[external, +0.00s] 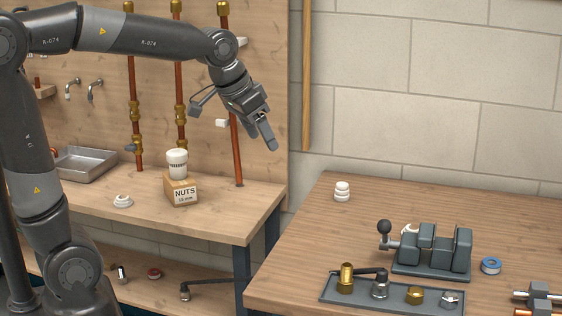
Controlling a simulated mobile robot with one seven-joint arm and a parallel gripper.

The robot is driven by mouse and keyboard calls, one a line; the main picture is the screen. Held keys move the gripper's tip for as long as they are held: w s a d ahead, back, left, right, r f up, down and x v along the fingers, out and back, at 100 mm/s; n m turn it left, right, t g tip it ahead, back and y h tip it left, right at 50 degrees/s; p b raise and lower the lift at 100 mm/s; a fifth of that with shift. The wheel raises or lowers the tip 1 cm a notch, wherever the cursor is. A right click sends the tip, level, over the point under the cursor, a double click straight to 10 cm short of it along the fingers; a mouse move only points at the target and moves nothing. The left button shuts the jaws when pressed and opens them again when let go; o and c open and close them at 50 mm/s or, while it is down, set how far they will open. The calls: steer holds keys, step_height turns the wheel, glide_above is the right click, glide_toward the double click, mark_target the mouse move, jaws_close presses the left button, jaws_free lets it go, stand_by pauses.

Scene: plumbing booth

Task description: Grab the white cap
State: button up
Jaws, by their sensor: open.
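Several small white pieces show, and I cannot tell which one is the white cap. A low white ring-like piece (123,201) lies on the same bench, left of the box. A white stepped piece (342,191) stands on the right table near its back edge. A white piece (408,230) is partly hidden at the vise. My gripper (266,138) is open and appears empty, up in the air near the right copper pipe, apart from all these pieces.
The vise (432,252) stands on the right table, behind a tray of fittings (330,290). A blue tape roll (491,266) lies to its right. Vertical copper pipes (236,155) rise behind the left bench. A gap separates the two worktops.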

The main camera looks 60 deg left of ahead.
steer(key=w+a+f, duration=0.2)
steer(key=w+a, duration=0.2)
steer(key=w, duration=0.6)
steer(key=n, duration=0.1)
glide_toward(341, 184)
steer(key=shift+g+y, duration=0.3)
steer(key=x, duration=0.3)
steer(key=d+x, duration=0.1)
steer(key=x, duration=0.1)
steer(key=shift+w, duration=0.15)
steer(key=shift+x, duration=3.15)
steer(key=shift+w+a+r, duration=0.1)
steer(key=shift+a, duration=0.1)
steer(key=shift+c, duration=0.3)
steer(key=c, duration=1)
